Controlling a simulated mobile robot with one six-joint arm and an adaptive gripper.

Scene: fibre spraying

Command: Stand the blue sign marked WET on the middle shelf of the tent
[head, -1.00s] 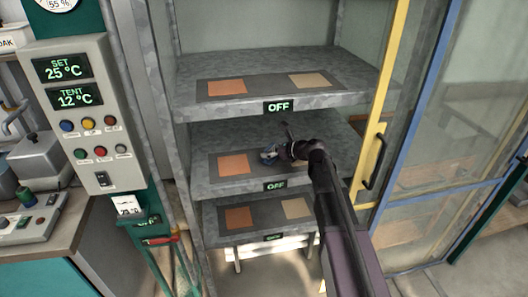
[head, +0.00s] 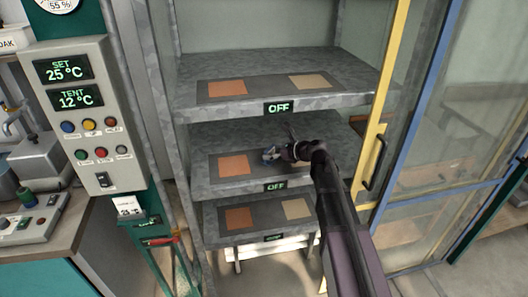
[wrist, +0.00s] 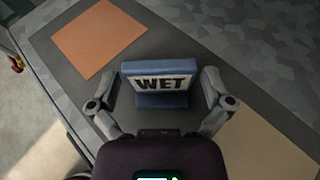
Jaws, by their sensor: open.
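The blue sign (wrist: 160,85) with WET on its white face stands upright on the dark mat of the middle shelf (head: 225,140), between an orange patch and a tan patch. In the head view the sign (head: 270,154) is small and partly hidden by my gripper (head: 281,151). In the wrist view my gripper (wrist: 160,92) is open, with one finger on each side of the sign and a visible gap on both sides.
Shelves lie above (head: 265,62) and below (head: 265,209), each with an orange and a tan patch and an OFF label on the upper one. The yellow-framed door (head: 385,95) stands at the right. A control panel (head: 90,110) is at the left.

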